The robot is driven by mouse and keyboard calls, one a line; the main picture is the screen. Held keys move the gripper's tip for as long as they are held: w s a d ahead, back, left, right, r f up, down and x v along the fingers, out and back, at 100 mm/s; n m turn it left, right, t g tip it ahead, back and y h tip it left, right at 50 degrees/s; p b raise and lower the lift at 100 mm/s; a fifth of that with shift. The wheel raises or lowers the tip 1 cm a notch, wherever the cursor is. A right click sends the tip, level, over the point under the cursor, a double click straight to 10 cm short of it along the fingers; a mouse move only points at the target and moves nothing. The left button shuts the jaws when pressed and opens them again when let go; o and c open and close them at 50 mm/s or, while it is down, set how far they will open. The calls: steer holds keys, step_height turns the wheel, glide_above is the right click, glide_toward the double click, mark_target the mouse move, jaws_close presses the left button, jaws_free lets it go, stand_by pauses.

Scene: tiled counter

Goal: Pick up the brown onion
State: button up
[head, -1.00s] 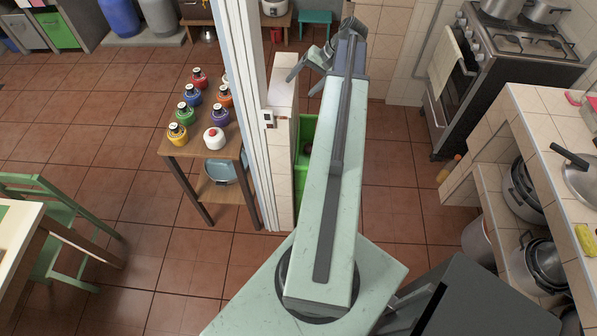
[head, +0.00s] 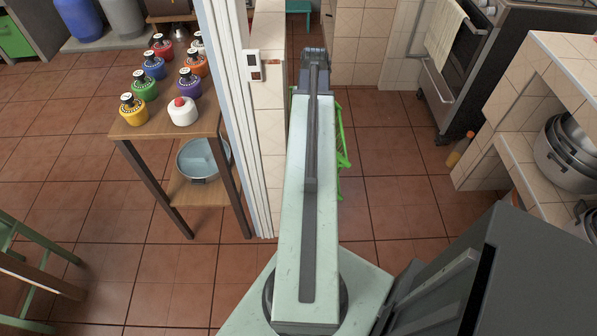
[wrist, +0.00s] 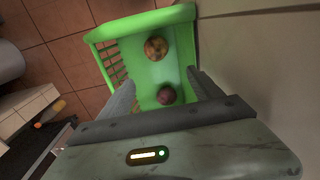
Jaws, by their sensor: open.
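In the wrist view, a round brown and yellowish item (wrist: 155,48), which looks like the brown onion, lies in a green crate (wrist: 100,38) towards its far end. A smaller dark reddish-purple round item (wrist: 166,95) lies nearer, between my fingers in the picture. My gripper (wrist: 160,80) is open and empty, pointing down over the crate, with both items beyond its fingertips. In the head view my arm covers most of the crate (head: 342,150), and neither round item shows there. The fingers are hidden there too.
A tiled wall end (head: 268,125) with a white post stands close left of the crate. Left of it is a wooden table (head: 150,128) with several coloured jars. A stove (head: 480,60) and tiled counter (head: 550,75) stand right. Floor right of the crate is clear.

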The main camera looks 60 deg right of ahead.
steer(key=shift+g, duration=0.3)
steer(key=f+b, duration=0.5)
steer(key=f, duration=0.1)
steer(key=f+b, duration=1.1)
steer(key=f, duration=0.1)
steer(key=shift+a+f+b, duration=0.1)
steer(key=shift+a+b, duration=0.2)
steer(key=shift+b, duration=0.05)
steer(key=shift+r, duration=0.2)
steer(key=c, duration=1.3)
steer(key=shift+o, duration=0.2)
steer(key=shift+s+r+p, duration=0.2)
steer(key=shift+r+p, duration=0.3)
steer(key=shift+p, duration=0.2)
step_height(320, 180, up, 11)
steer(key=p, duration=1.1)
steer(key=s+d, duration=1.1)
steer(key=s, duration=0.5)
steer(key=shift+s+f, duration=0.15)
steer(key=shift+f, duration=0.1)
steer(key=shift+d, duration=0.1)
